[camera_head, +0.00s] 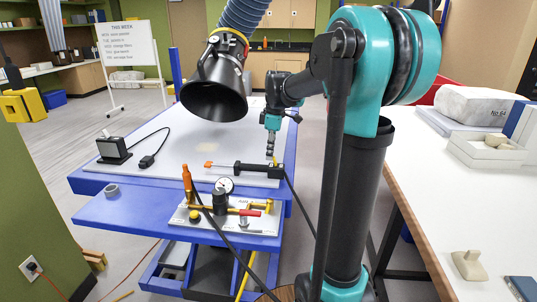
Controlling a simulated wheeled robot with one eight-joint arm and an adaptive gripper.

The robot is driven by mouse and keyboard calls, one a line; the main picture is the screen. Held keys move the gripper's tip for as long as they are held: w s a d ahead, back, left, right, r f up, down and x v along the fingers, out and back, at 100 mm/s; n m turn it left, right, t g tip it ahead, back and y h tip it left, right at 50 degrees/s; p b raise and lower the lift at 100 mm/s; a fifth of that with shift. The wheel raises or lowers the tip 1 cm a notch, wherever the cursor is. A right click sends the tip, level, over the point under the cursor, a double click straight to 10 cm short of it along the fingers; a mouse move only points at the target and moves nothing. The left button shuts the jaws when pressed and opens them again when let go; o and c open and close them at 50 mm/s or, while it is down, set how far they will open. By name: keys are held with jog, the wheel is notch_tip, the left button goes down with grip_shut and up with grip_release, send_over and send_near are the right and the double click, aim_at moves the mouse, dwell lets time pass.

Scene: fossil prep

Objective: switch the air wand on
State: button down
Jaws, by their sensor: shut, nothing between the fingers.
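The air wand (250,168), as I take it, is a black bar with an orange tip at its left end. It lies on the blue-framed worktable (160,187), with a dark hose running from its right end toward the front. My gripper (270,154) points down just above the wand's right end, with its fingers shut and empty. A small yellow part (274,161) shows by the fingertips; I cannot tell whether they touch it. The air panel (229,222) in front carries a gauge (225,185), yellow piping and a red handle (249,213). The wand's switch is too small to make out.
A black extraction hood (215,90) hangs over the table, left of my gripper. A small black box (113,149) with a cable stands at the table's left. A white bench (420,180) with a wrapped block (477,105) is at right. The table's middle is clear.

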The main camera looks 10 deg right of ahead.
jog(key=d+y, duration=0.1)
jog(key=t+y, duration=0.1)
jog(key=y, duration=0.1)
jog(key=s+d+y, duration=0.1)
jog(key=shift+d+r+t+y, duration=0.25)
jog(key=shift+d+t+y, duration=0.05)
jog(key=shift+d+y, duration=0.1)
jog(key=shift+a, duration=0.15)
jog(key=shift+r, duration=0.1)
jog(key=shift+r, duration=0.7)
jog(key=shift+w+a, duration=0.1)
jog(key=shift+w+a+r, duration=0.1)
jog(key=shift+a+r, duration=0.1)
jog(key=shift+a, duration=0.1)
jog(key=a, duration=0.1)
jog(key=w+a+r, duration=0.1)
jog(key=shift+a+r, duration=0.3)
notch_tip(320, 180, up, 7)
send_over(277, 166)
jog(key=d, duration=0.4)
jog(key=shift+a, duration=0.25)
